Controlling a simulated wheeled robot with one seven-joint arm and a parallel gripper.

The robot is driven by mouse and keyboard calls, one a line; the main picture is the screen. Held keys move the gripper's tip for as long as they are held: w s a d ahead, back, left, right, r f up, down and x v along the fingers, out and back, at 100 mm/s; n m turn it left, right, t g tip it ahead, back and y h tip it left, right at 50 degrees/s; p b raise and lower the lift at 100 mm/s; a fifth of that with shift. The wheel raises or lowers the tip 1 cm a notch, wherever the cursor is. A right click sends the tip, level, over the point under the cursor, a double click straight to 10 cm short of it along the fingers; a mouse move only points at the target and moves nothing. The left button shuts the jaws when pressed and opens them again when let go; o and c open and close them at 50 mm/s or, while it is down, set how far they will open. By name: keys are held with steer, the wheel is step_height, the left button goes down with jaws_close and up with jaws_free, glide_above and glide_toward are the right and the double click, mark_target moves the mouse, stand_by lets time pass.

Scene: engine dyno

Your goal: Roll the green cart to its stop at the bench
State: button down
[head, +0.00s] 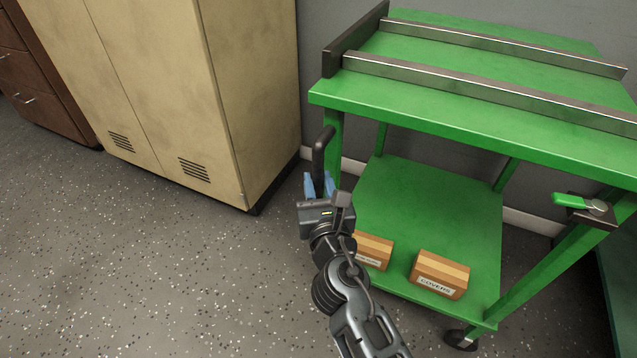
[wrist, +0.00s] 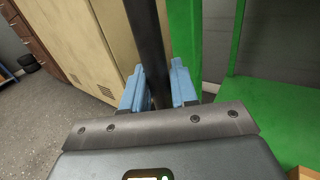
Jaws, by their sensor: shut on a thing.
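The green cart (head: 450,115) stands at the right in the head view, with two metal rails on its top and a lower shelf (head: 440,205). A dark upright handle bar (head: 321,150) is at its left end. My gripper (head: 319,186) is shut on this handle, with blue fingers on either side of it. In the wrist view the handle (wrist: 148,45) runs up between the blue fingers (wrist: 158,88). A green-handled lever (head: 572,202) sits on the cart's right front leg. The bench and the stop cannot be made out for certain.
Two cardboard boxes sit on the lower shelf, one labelled COVERS (head: 439,274) and one partly behind my arm (head: 374,250). A beige cabinet (head: 205,90) stands left of the cart against the wall. A brown drawer unit (head: 40,80) is farther left. Speckled floor (head: 150,260) at front left is clear.

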steer(key=shift+d, duration=0.1)
steer(key=s+d+p, duration=0.2)
steer(key=s+d, duration=0.2)
steer(key=d, duration=0.7)
steer(key=s+d+p, duration=0.3)
steer(key=s+d, duration=0.1)
steer(key=d, duration=0.7)
steer(key=shift+s+d+p, duration=0.2)
steer(key=shift+d+p, duration=0.15)
steer(key=shift+d, duration=0.05)
steer(key=shift+d+f, duration=0.1)
steer(key=c, duration=1.1)
jaws_free()
steer(key=shift+o, duration=0.4)
steer(key=shift+s, duration=0.1)
